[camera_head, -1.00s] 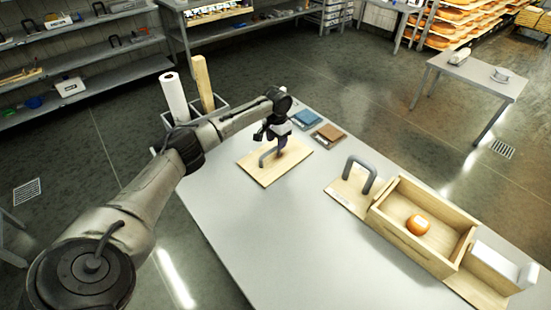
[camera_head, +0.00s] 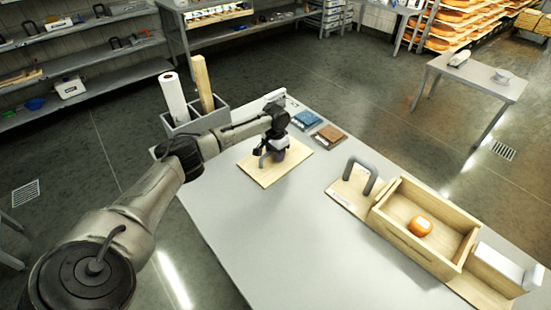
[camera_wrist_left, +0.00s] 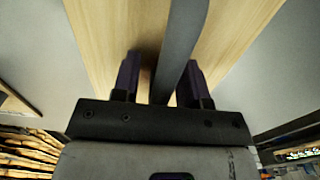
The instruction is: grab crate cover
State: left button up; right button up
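The crate cover (camera_head: 262,178) is a flat pale wooden board with a grey handle, lying on the grey table. Most of its handle is hidden by my left gripper in the head view. My left gripper (camera_head: 270,158) is low over the cover, pointing down at the handle. In the left wrist view the handle (camera_wrist_left: 183,35) runs between the two dark fingers (camera_wrist_left: 160,80), which are apart. The right finger is close to the handle and a gap shows on the left. The wooden crate (camera_head: 397,228) holds an orange cheese wheel (camera_head: 420,226). My right gripper is not in view.
Blue (camera_head: 306,119) and brown (camera_head: 329,134) blocks lie beyond the cover. A grey bin (camera_head: 208,122) holds a paper roll (camera_head: 174,98). The table's near middle is clear.

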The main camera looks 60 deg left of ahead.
pick_arm(q)
grip_shut()
dwell(0.3)
